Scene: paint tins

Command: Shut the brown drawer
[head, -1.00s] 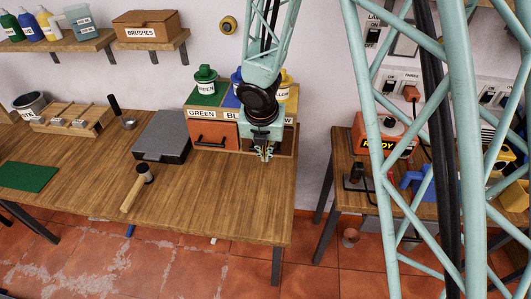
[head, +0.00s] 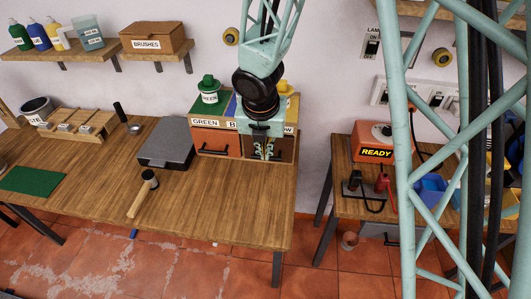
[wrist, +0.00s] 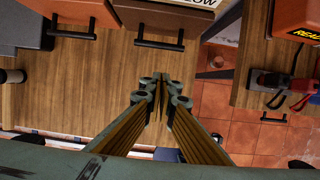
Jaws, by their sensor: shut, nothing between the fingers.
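The brown drawer (head: 286,149) is at the right of the tin cabinet, under the yellow section. It also shows at the top of the wrist view (wrist: 170,18), with a dark bar handle (wrist: 160,43). Its front reaches a little further toward me than the red-orange drawer beside it; how far it is open I cannot tell. My gripper (head: 263,153) is in front of the brown drawer and covers part of it in the head view. In the wrist view my gripper (wrist: 160,84) is shut and empty, its tips below the handle in the picture, with no clear contact.
The red-orange drawer (head: 215,142) is left of the brown one. A grey case (head: 166,143) and a mallet (head: 143,193) lie on the workbench (head: 220,205). A side table at right carries a READY box (head: 377,147).

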